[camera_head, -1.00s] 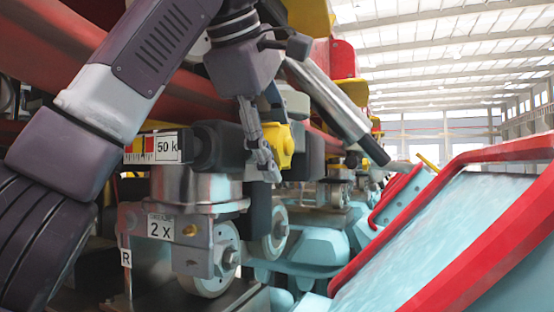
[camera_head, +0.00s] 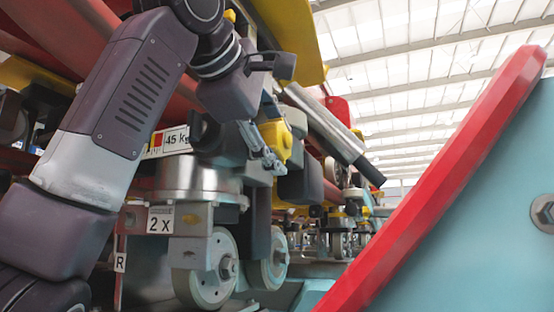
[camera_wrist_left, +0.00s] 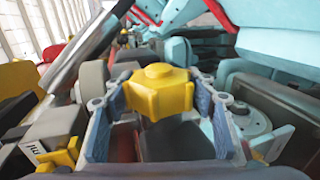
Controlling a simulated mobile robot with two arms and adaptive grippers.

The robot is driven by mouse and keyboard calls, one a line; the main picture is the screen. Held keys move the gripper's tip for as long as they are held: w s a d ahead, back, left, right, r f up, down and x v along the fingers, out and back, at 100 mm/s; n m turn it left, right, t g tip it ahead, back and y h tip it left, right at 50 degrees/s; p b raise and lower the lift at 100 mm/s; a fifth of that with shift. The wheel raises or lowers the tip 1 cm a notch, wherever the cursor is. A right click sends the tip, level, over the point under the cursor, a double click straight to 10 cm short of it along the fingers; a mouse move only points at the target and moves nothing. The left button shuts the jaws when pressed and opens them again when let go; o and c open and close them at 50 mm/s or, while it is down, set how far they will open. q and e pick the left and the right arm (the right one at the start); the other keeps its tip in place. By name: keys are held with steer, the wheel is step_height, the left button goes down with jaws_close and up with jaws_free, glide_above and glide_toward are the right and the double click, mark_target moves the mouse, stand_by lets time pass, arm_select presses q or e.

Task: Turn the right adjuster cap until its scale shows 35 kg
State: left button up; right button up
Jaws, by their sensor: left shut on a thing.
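The yellow adjuster cap (camera_head: 292,146) sits on the side of the dark adjuster housing, above the wheels. It also shows in the left wrist view (camera_wrist_left: 158,92) as a lobed yellow knob. My left gripper (camera_head: 264,143) is shut on this cap; in the wrist view its two blue-grey fingers (camera_wrist_left: 158,98) stand on either side of it. The scale (camera_head: 178,140) left of the housing reads 45 kg beside red and yellow bands; part of it is hidden by my arm. An R tag (camera_head: 120,254) is on the same assembly. My right gripper is not in view.
A "2 X" plate (camera_head: 160,219) and two pale wheels (camera_head: 208,275) are below the adjuster. A metal cylinder (camera_head: 325,125) slants close by my gripper. A red-edged blue panel (camera_head: 480,190) fills the right. Other car parts crowd the wrist view.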

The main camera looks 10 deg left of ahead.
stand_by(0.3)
arm_select(q)
steer(key=o, duration=1.2)
steer(key=shift+s, duration=0.1)
steer(key=v, duration=1.2)
steer(key=shift+f, duration=0.1)
